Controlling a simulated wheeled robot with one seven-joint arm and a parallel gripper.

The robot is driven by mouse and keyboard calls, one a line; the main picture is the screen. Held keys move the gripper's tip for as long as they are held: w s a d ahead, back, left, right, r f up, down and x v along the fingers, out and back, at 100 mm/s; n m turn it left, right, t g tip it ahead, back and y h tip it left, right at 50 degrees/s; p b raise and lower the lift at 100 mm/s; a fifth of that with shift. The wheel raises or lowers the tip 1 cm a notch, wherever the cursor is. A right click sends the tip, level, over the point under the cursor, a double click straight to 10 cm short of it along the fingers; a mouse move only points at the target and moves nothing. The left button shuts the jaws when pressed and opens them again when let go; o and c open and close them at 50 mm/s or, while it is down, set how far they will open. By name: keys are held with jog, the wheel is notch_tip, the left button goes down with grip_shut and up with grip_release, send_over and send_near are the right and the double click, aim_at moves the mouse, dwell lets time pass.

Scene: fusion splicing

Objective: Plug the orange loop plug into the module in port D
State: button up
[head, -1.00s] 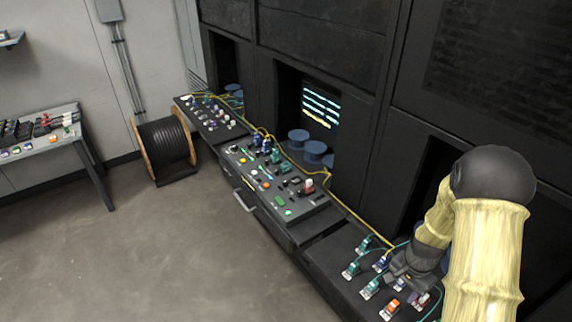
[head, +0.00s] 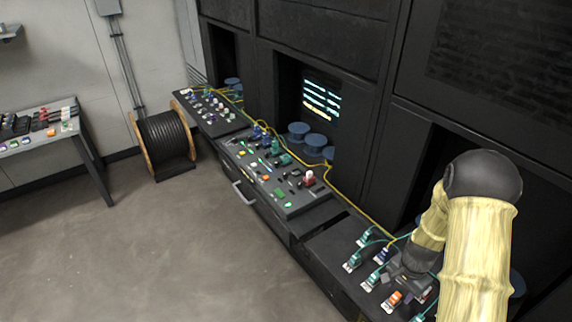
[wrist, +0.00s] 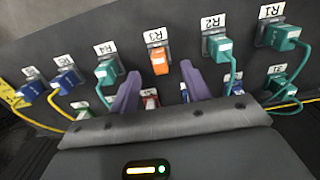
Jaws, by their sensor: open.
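An orange plug (wrist: 159,62) sits in a socket under the label R3 in the wrist view. It also shows on the near-right bench in the head view (head: 394,299). My gripper (wrist: 160,82) is open, with its two purple fingers apart just below the orange plug in the picture. Nothing is clearly held between them. In the head view my gripper (head: 405,272) hangs over the same bench, its fingertips hidden. I cannot read a label D in either view.
Teal plugs with cables stand at R1 (wrist: 284,37), R2 (wrist: 219,48) and R4 (wrist: 110,70). Blue plugs (wrist: 66,82) are at the left. A red-marked module (wrist: 150,98) lies between the fingers' lines. The middle console (head: 300,203) carries several small coloured parts.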

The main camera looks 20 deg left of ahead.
aim_at(397, 295)
jog(key=shift+f+b, duration=1.3)
jog(key=shift+f, duration=0.95)
grip_shut()
jog(key=shift+r, duration=0.15)
jog(key=shift+r+p, duration=2.15)
jog(key=shift+r, duration=0.75)
